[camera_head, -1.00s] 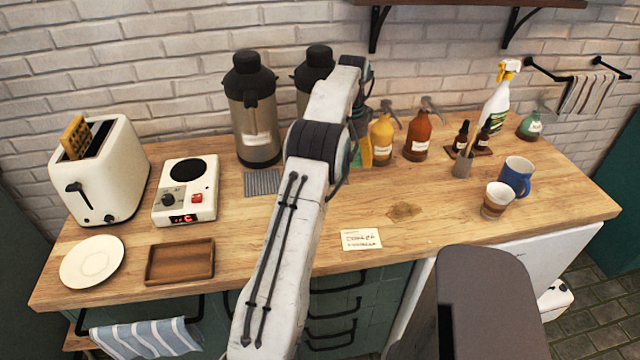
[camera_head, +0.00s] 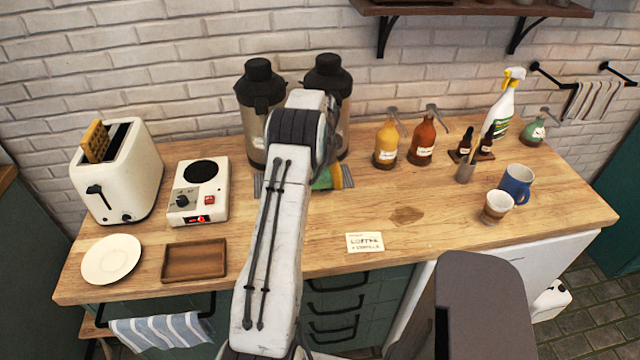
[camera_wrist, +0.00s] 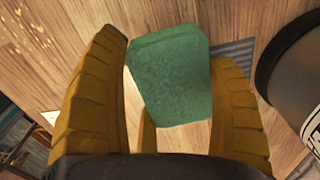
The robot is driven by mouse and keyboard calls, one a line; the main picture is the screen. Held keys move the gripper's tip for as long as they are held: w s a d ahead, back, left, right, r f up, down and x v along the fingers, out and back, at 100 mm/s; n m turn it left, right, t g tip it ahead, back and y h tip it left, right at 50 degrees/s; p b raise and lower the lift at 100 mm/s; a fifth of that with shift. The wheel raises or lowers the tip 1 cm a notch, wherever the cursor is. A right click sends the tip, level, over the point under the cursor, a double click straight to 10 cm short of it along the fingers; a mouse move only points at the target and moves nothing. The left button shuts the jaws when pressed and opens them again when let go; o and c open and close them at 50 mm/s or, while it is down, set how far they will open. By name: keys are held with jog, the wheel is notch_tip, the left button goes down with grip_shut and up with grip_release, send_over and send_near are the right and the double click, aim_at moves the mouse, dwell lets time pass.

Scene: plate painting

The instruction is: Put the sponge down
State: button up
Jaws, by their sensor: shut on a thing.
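The green sponge (camera_wrist: 172,75) is between the two yellow-brown fingers of my gripper (camera_wrist: 172,95) in the wrist view, and the gripper is shut on it. In the head view a green part of the sponge (camera_head: 326,179) shows just right of my arm, in front of the flasks, low over the counter. Most of my gripper is hidden behind my arm there. I cannot tell whether the sponge touches the wooden counter (camera_head: 375,195). A brown stain (camera_head: 407,215) lies on the counter to the right of the sponge.
A grey ribbed mat (camera_wrist: 236,54) lies beside the sponge in the wrist view. Two flasks (camera_head: 262,110) stand behind. A yellow bottle (camera_head: 385,148) and red-brown bottle (camera_head: 421,146) stand right. A hot plate (camera_head: 198,190) stands left. The counter around the stain is clear.

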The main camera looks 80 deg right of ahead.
aim_at(320, 193)
jog(key=shift+f+p, duration=0.65)
jog(key=shift+f, duration=0.8)
jog(key=shift+f, duration=0.15)
jog(key=o, duration=0.7)
jog(key=shift+o, duration=0.2)
